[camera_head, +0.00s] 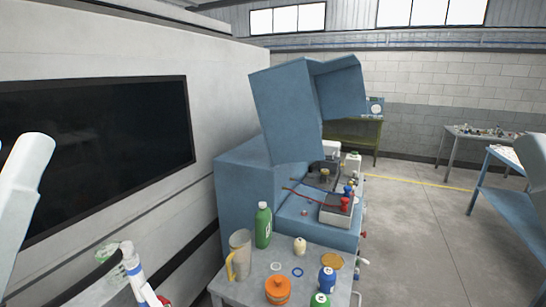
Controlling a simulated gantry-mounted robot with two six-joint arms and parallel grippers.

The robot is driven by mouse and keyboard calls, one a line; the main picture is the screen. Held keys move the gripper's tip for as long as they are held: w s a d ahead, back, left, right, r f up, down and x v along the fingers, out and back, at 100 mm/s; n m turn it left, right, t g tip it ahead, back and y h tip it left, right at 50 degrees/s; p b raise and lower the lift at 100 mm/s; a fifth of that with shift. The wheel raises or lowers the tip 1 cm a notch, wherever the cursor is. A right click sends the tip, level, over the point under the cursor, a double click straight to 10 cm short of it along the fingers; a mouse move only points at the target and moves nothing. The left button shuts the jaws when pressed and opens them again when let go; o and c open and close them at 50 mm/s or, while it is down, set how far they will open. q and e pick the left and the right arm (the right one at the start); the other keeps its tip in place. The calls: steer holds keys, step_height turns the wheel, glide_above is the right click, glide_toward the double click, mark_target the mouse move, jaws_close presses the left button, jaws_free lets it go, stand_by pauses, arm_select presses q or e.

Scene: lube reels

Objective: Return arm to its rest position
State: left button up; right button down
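A white rounded link of my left arm (22,190) rises at the left edge of the view. Its gripper does not show. A pale grey shape (533,160), likely part of my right arm, is cut off by the right edge. No fingers show on either side, so I cannot see whether either gripper holds anything. Both visible parts are apart from the blue machine (245,185) with its raised cover (288,110), and from the grey table (250,272) in front of it.
The table holds a green bottle (263,228), a clear jug (240,256), an orange container (278,290), a blue bottle (327,279) and small rings. A white piece with a blue band (132,265) stands at lower left. A dark panel (95,140) covers the left wall.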

step_height(320, 180, up, 27)
steer(key=p, duration=2.4)
